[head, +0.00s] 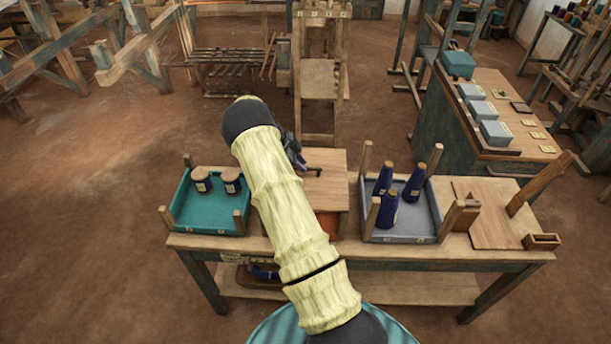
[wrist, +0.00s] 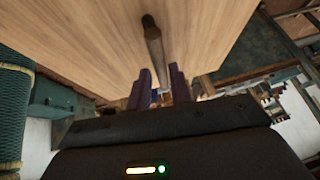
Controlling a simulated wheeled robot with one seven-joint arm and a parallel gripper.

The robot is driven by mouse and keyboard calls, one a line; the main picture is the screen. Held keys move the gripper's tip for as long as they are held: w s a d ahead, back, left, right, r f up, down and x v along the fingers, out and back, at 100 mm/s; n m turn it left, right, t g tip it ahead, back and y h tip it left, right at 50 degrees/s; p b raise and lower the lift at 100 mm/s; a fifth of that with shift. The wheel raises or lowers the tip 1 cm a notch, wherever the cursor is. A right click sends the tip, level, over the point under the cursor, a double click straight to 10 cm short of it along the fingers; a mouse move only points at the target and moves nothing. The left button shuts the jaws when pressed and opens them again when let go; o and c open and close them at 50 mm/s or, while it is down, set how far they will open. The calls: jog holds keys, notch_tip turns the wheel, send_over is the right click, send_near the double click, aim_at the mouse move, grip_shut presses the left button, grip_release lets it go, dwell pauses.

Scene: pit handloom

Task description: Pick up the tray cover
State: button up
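The tray cover (head: 328,192) is a flat light-wood board in the middle of the table, above something orange. A dark-brown bar handle (head: 313,171) is on it. In the wrist view the board (wrist: 80,40) fills the upper part and its handle (wrist: 154,45) runs down between my fingers. My gripper (wrist: 160,75) has its two purple fingers on either side of the handle's lower end. I cannot tell whether they press on it. In the head view my arm hides the cover's left side and most of my gripper (head: 297,158).
A wooden board and small box (head: 541,241) lie farther right.

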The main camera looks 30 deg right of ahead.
jog(key=shift+p+x, duration=0.95)
jog(key=shift+x, duration=0.95)
jog(key=shift+w, duration=0.1)
jog(key=shift+r, duration=0.1)
grip_shut()
